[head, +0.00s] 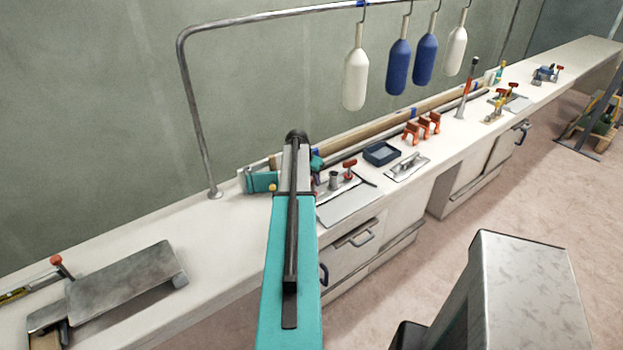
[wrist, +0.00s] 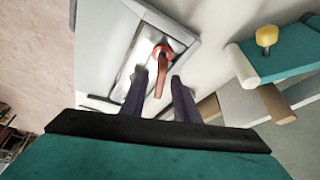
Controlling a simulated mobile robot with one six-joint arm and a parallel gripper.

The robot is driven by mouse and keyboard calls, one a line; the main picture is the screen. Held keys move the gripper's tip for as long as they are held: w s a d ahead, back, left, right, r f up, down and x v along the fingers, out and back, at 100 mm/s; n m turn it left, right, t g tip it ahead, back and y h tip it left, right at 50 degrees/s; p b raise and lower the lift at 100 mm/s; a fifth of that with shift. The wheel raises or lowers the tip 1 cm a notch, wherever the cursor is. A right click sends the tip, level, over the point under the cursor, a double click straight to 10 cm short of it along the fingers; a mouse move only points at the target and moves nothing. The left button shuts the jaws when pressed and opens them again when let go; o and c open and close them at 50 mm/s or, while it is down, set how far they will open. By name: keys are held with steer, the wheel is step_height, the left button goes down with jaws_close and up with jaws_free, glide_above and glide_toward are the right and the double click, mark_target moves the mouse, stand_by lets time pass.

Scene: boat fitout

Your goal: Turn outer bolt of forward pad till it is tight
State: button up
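In the wrist view a bolt with a red lever handle (wrist: 160,66) stands on a bright metal pad (wrist: 146,52). My gripper (wrist: 161,82) is open there. Its two dark fingers lie either side of the lever's free end, with a gap visible on the right. I cannot tell whether the left finger touches the lever or how tight the bolt is. In the head view a red-handled bolt (head: 349,164) stands just right of my teal arm. My gripper is hidden there. I cannot tell which bolt is the outer one.
A teal block with a yellow knob (wrist: 267,36) is close on the right in the wrist view. In the head view a dark blue tray (head: 381,153) and orange brackets (head: 422,127) lie farther along the bench. Bottles (head: 356,80) hang from a rail above.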

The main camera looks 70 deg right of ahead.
jaws_close()
